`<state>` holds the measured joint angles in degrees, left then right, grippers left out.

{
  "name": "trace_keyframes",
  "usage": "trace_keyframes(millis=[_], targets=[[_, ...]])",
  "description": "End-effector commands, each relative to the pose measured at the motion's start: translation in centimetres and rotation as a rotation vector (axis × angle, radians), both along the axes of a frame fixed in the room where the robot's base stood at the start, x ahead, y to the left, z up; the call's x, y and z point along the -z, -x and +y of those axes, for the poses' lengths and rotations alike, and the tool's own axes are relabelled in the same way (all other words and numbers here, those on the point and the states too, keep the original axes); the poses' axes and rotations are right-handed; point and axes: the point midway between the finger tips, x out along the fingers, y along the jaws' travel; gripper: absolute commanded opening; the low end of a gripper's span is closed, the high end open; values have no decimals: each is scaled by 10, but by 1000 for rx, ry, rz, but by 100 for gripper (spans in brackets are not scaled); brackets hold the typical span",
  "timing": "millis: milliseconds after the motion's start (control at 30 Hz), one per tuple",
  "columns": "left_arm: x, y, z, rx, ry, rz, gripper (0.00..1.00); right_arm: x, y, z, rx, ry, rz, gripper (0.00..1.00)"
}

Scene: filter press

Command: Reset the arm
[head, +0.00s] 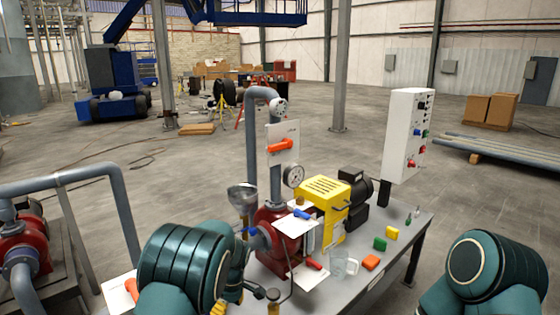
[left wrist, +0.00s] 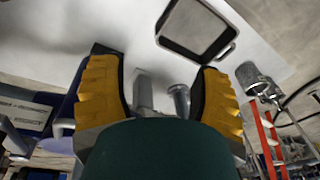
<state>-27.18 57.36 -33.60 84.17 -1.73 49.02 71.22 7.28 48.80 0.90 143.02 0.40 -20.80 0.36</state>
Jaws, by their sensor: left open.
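My left arm (head: 185,265) comes in at the lower left of the head view. Part of its gripper, with yellow pads, shows low beside the table and is mostly hidden by the arm. A pale panel with a dark-framed square opening (left wrist: 233,44) lies beyond the fingers. My right arm (head: 490,268) shows at the lower right of the head view; its gripper is out of view.
A grey table (head: 405,235) carries a red pump (head: 275,228), a yellow motor unit (head: 325,200), a glass beaker (head: 343,264) and small coloured blocks (head: 371,262). A white control box (head: 407,130) stands behind.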

Motion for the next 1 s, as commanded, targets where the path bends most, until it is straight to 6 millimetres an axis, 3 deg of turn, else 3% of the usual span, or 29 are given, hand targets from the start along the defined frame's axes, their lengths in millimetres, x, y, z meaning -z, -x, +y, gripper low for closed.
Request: trace_keyframes(millis=[33, 100, 200, 333, 500, 633, 767, 1000], targets=[[27, 19, 8, 57, 48, 24, 64, 0, 0, 0, 0, 0, 1, 100], [59, 45, 11, 163, 115, 33, 64, 0, 1, 0, 0, 0, 1, 100], [96, 87, 8, 316, 209, 21, 64, 0, 1, 0, 0, 0, 1, 100], [125, 144, -4, 512, 310, -29, 64, 0, 0, 0, 0, 0, 1, 100], [132, 211, -25, 745, 391, -134, 64, 0, 0, 0, 0, 0, 1, 100], [124, 245, -37, 872, 409, -206, 64, 0, 0, 0, 0, 0, 1, 100], [117, 262, -43, 943, 409, -250, 64, 0, 0, 0, 0, 0, 1, 100], [116, 266, -44, 965, 405, -263, 64, 0, 0, 0, 0, 0, 1, 100]])
